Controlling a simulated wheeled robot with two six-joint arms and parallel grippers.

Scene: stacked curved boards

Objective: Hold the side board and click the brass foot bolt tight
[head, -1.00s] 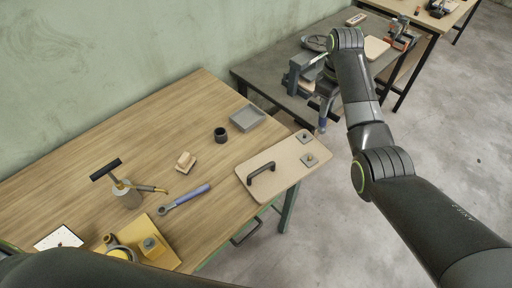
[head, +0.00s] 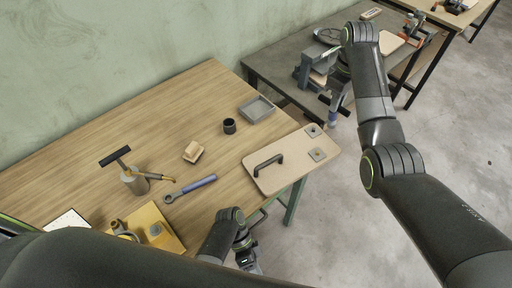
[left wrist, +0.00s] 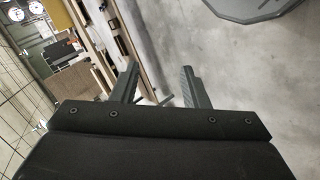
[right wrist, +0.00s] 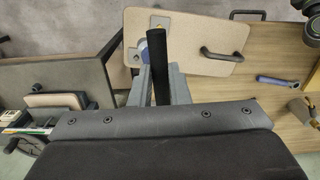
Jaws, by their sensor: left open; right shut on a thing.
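The side board (head: 290,160) is a flat beige board with rounded corners and a black handle (head: 268,164). It lies at the wooden table's right end, its right part past the edge. Two grey square plates with bolts sit on that part, one plate (head: 317,154) nearer the front. A yellowish bolt (right wrist: 159,28) shows in the right wrist view, partly hidden behind the tool. My right gripper (right wrist: 160,84) is shut on a tool with a black shaft (right wrist: 160,62), away from the board. My left gripper (left wrist: 158,86) is open and empty, off the table's front edge.
On the table (head: 120,205) are a blue-handled wrench (head: 190,189), a wooden block (head: 193,151), a black cup (head: 229,126), a grey tray (head: 256,109) and a can with a black T-handle (head: 134,180). A grey bench with a vise (head: 316,68) stands behind. Open floor lies right.

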